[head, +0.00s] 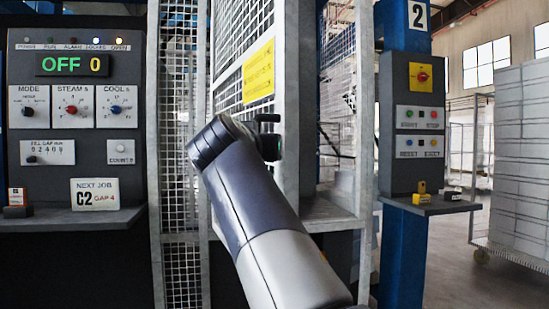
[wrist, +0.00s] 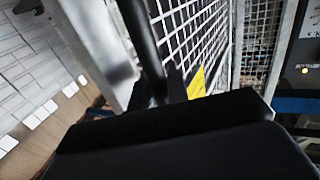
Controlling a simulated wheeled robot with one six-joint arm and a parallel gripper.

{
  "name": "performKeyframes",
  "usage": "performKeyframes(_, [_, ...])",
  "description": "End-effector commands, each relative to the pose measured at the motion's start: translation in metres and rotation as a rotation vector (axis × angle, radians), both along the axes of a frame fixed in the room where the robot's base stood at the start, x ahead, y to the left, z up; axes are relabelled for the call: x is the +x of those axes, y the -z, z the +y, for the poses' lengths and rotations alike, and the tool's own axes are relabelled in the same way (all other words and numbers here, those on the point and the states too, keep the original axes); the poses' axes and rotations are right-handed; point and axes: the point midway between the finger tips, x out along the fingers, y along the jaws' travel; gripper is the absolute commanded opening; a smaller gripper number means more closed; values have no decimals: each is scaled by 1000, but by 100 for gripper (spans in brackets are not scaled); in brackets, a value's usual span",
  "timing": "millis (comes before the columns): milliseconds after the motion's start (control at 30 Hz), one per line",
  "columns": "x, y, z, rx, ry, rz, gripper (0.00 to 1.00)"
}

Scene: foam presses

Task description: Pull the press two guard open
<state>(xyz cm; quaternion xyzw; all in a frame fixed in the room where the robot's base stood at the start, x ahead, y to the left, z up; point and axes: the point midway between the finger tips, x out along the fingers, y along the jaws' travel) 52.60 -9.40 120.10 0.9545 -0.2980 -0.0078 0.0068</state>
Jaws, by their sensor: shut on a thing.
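The guard of press two is a wire-mesh panel (head: 228,40) in a grey frame with a yellow notice (head: 258,70), at the centre of the head view. The panel stands at an angle to the view, and I cannot tell how far open it is. Its black handle (head: 267,118) juts from the frame beside my gripper (head: 268,136). In the wrist view the handle is a dark upright bar (wrist: 139,35), with mesh (wrist: 190,30) behind it. My gripper is shut on the handle; its fingertips are mostly hidden by my wrist.
A control panel (head: 75,150) with an OFF 0 display stands at the left. A blue post with a 2 sign (head: 418,15) carries a button box (head: 413,120) and small shelf (head: 432,205) at the right. White stacked blocks (head: 520,150) stand far right, with open floor before them.

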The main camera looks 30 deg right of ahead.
Motion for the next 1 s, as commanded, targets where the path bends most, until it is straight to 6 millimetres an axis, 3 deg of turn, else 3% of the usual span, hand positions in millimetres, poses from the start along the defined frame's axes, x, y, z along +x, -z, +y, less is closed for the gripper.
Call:
performKeyframes(33, [7,14,11,4,6,25,0])
performKeyframes(500, [18,7,94,7,131,11,0])
performKeyframes(1000, [42,0,191,6,269,3,0])
